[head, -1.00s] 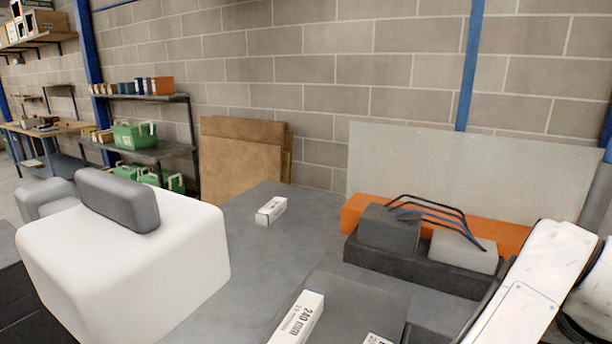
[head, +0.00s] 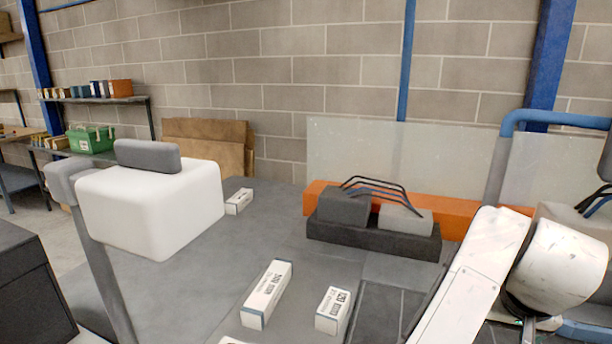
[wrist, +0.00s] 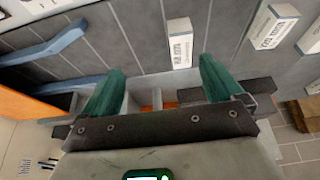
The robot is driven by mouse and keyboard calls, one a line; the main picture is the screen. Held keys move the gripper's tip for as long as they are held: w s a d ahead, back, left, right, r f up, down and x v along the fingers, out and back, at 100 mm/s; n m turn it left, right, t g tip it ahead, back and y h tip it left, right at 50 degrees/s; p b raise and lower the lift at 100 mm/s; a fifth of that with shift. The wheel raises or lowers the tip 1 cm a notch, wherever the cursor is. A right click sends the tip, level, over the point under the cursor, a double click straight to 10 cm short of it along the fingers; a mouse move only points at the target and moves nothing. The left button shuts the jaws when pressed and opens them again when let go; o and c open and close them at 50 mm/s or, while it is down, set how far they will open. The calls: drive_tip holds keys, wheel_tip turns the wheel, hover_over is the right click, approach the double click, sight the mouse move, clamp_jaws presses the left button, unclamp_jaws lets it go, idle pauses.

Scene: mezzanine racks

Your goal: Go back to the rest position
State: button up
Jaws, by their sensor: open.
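My gripper (wrist: 158,90) shows in the wrist view with two green fingers spread wide apart. Nothing is held between them. A small white labelled box (wrist: 180,45) lies on the dark surface beyond the fingertips, apart from them. In the head view my white arm stands at the lower right, and the gripper itself is out of that picture.
White boxes (head: 266,293) and (head: 333,311) lie on the grey worktop (head: 215,270), with a smaller box (head: 239,201) further back. A white block-shaped machine (head: 150,210) stands at left. A dark fixture (head: 372,238) with black cables sits before an orange beam (head: 455,224).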

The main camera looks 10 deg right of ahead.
wheel_tip(320, 180, down, 6)
drive_tip(key=s+d+n+t+h, duration=0.2)
drive_tip(key=n+h, duration=0.1)
drive_tip(key=s+a+f+n+y, duration=0.25)
drive_tip(key=s+a+f, duration=0.25)
drive_tip(key=a+f, duration=0.25)
drive_tip(key=s+a+f+n+y, duration=0.1)
drive_tip(key=s+a+f+y, duration=0.2)
drive_tip(key=s+a+f, duration=0.4)
drive_tip(key=s+f+g+b, duration=0.2)
drive_tip(key=s+f+b, duration=0.2)
drive_tip(key=f, duration=0.4)
drive_tip(key=s+f+g+b, duration=0.2)
drive_tip(key=s+f+b, duration=0.3)
drive_tip(key=f, duration=0.2)
drive_tip(key=shift+f+g, duration=0.4)
